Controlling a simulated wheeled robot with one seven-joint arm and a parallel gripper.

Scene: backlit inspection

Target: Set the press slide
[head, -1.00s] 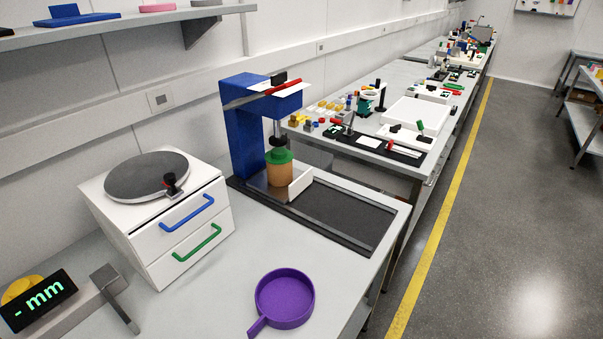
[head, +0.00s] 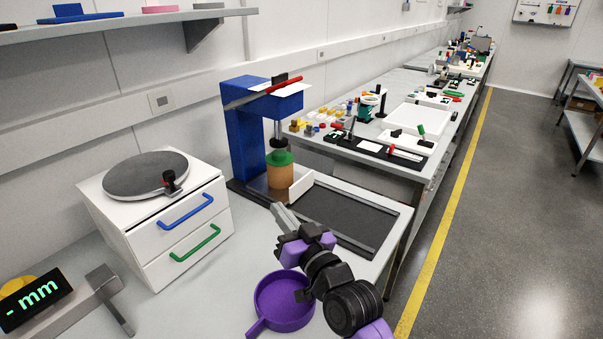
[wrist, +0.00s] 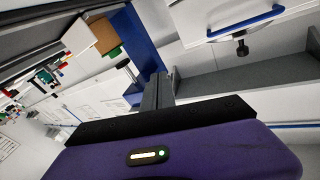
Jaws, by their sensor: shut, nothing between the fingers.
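The blue press (head: 243,130) stands upright on the bench, and it also shows in the wrist view (wrist: 143,45). The cylinder also shows in the wrist view (wrist: 101,33). A white upright plate (head: 300,185) stands beside it.
A purple pan (head: 284,303) lies beneath my arm in the picture. A white drawer unit (head: 165,225) with a grey turntable stands left. A display gauge (head: 40,299) is at lower left. A dark mat (head: 345,215) extends right of the press. A shelf (head: 120,25) overhangs the left.

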